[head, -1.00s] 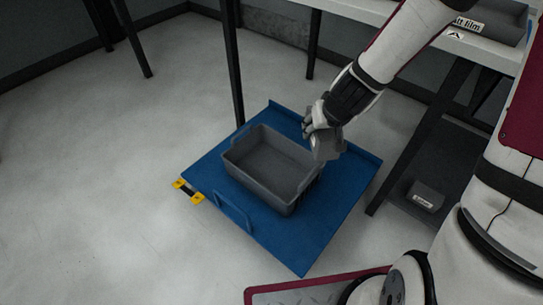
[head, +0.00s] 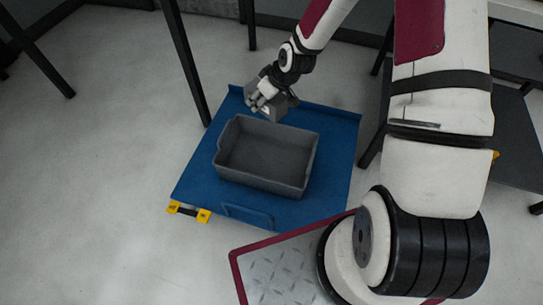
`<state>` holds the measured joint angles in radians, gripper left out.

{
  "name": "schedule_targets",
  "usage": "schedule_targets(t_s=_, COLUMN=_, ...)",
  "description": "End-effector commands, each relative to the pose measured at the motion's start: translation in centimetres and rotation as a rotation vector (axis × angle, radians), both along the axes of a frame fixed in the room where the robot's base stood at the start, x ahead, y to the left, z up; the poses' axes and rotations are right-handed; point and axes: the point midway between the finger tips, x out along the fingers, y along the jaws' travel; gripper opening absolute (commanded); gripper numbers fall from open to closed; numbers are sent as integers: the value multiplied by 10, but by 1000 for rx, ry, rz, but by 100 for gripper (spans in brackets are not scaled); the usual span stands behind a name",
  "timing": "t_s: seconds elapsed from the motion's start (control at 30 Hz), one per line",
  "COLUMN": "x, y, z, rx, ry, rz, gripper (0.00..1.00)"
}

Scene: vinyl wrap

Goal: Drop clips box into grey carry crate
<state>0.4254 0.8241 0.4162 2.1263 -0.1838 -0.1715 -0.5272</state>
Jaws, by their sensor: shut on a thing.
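The grey carry crate (head: 266,184) stands open on a blue platform, and its visible floor is empty. My gripper (head: 262,103) is at the crate's far rim, above and slightly behind it in the head view. It is shut on a small grey box (head: 280,105), which I take for the clips box. The fingers and the crate's edge hide part of the box. I cannot tell whether the box touches the rim.
The blue platform (head: 187,192) has a low handle at its front and yellow corner pieces (head: 203,216) at its left. Dark table legs (head: 185,62) stand behind it. Open pale floor (head: 90,190) lies to the left.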

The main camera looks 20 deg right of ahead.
Motion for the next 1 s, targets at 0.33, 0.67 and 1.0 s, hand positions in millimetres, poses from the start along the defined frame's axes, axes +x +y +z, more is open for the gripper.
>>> schedule_targets(t_s=0.33, x=9, y=-5, z=-97, rx=5, ry=2, rz=291, gripper=16)
schedule_targets(t_s=0.67, x=4, y=-9, z=-142, rx=2, ry=-2, rz=416, gripper=16)
schedule_targets(t_s=1.0, x=4, y=-9, z=-164, rx=1, ry=-2, rz=424, gripper=16)
